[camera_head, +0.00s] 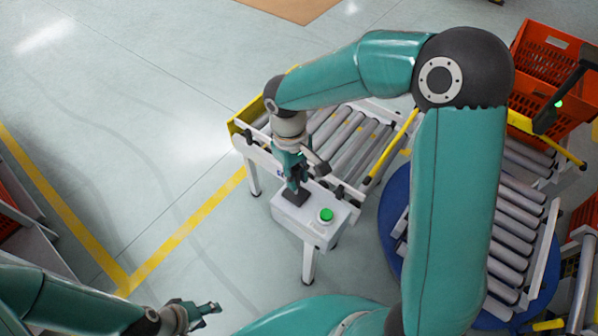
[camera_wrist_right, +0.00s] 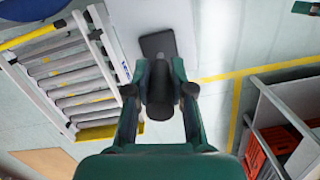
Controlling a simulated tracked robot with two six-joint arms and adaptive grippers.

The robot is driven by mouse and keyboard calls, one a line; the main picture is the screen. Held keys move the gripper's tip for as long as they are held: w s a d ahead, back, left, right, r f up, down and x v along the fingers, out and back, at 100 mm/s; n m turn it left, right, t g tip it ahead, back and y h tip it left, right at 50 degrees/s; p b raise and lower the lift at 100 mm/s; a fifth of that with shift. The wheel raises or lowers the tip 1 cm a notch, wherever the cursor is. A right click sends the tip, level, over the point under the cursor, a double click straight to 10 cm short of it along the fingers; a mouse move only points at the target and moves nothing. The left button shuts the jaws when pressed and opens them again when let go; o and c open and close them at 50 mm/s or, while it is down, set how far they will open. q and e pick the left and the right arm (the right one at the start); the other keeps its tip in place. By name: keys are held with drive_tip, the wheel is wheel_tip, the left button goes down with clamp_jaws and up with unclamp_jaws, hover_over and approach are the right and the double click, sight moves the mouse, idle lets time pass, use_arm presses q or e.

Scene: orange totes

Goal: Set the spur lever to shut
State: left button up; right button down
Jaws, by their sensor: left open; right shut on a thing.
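A pale control box (camera_head: 305,222) stands on a post at the near end of a short roller conveyor. It carries a green button (camera_head: 326,215) and a dark base plate (camera_head: 295,197). My right gripper (camera_head: 294,183) points down over the plate. In the right wrist view the plate (camera_wrist_right: 157,44) lies ahead of the fingers, and my right gripper (camera_wrist_right: 159,92) is shut on the dark spur lever (camera_wrist_right: 159,100). The fingers hide part of the lever, so its exact tilt cannot be told. My left gripper (camera_head: 205,309) is open and empty, low over the floor.
The short conveyor (camera_head: 345,140) has yellow rails and lies behind the box. A blue turntable (camera_head: 398,195) with rollers (camera_head: 510,232) is to the right, partly behind my right arm. Orange totes (camera_head: 548,62) stand at the upper right.

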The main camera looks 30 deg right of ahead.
drive_tip(key=c, duration=1)
unclamp_jaws()
drive_tip(key=shift+w, duration=0.35)
drive_tip(key=shift+s, duration=0.1)
drive_tip(key=r, duration=0.4)
drive_tip(key=w+r, duration=0.1)
drive_tip(key=r, duration=0.7)
drive_tip(key=shift+w+a, duration=0.2)
drive_tip(key=shift+w, duration=0.05)
drive_tip(key=shift+s+f, duration=0.1)
